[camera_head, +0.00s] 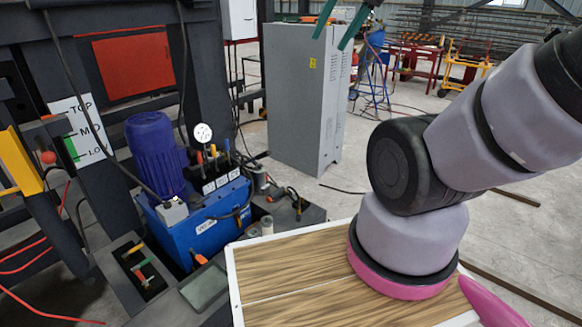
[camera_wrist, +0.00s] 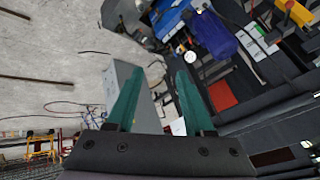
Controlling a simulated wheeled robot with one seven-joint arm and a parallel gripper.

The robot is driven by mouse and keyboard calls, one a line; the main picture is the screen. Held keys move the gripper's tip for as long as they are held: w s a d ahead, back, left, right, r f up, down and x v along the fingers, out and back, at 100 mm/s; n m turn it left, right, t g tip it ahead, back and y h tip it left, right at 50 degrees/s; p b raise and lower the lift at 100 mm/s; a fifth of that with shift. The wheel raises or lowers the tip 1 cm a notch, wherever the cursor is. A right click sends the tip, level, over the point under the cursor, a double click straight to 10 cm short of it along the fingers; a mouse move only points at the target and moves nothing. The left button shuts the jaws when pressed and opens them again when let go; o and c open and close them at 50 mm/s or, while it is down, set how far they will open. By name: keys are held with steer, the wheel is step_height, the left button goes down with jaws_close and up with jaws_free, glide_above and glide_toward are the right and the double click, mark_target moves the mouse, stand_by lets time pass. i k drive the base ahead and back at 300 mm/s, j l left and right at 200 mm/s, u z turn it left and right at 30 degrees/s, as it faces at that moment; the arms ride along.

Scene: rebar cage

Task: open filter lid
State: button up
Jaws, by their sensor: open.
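My gripper (camera_head: 331,43) shows at the top of the head view as two teal fingers, their tips pointing down in front of the grey cabinet. In the wrist view its fingers (camera_wrist: 160,70) are spread apart with nothing between them. A blue hydraulic unit (camera_head: 207,225) with a purple-blue motor (camera_head: 157,153) stands lower left, well away from the fingers. It also shows at the top of the wrist view (camera_wrist: 165,20). I cannot tell which part is the filter lid.
A tall grey cabinet (camera_head: 305,95) stands behind the unit. A pressure gauge (camera_head: 202,133) and several levers rise from the unit's top. A dark machine frame (camera_head: 110,70) is at the left, with red cables (camera_head: 30,255) below. The concrete floor (camera_head: 490,220) at right is mostly open.

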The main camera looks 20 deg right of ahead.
mark_target(259, 172)
steer(key=i+l+u, duration=0.1)
steer(key=u, duration=0.2)
steer(key=l+u, duration=0.1)
steer(key=u, duration=0.2)
steer(key=i+l+u, duration=0.15)
steer(key=l, duration=0.2)
steer(key=i+l+u, duration=0.1)
steer(key=l, duration=0.3)
steer(key=i+l+u, duration=0.15)
steer(key=l, duration=0.25)
steer(key=i+l+u, duration=0.1)
steer(key=l, duration=0.35)
steer(key=i+l, duration=0.1)
steer(key=l, duration=0.3)
steer(key=i+l, duration=0.15)
steer(key=l, duration=0.2)
steer(key=i+l, duration=0.1)
steer(key=l, duration=0.3)
